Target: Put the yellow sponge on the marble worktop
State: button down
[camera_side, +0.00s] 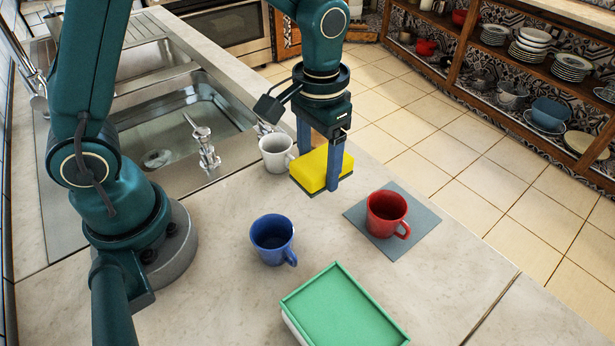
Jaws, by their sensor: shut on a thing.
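The yellow sponge (312,172) is a block with a dark underside. My gripper (321,170) points down, with its two blue fingers on either side of the sponge, and is shut on it. The sponge is at or just above the marble worktop (215,290); I cannot tell whether it touches. It is between the white mug and the red mug, near the worktop's far edge.
A white mug (276,153) stands just left of the sponge. A red mug (386,213) stands on a grey square mat (420,218) to the right. A blue mug (272,240) and a green-topped box (340,308) are nearer. A sink (175,130) lies at the left.

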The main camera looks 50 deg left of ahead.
aim_at(327, 207)
jog(key=shift+w+d+f, duration=0.2)
jog(key=shift+d+f, duration=0.45)
jog(key=shift+d, duration=0.35)
jog(key=shift+d+f, duration=0.15)
jog(key=shift+f, duration=1.9)
jog(key=shift+f, duration=0.1)
grip_release()
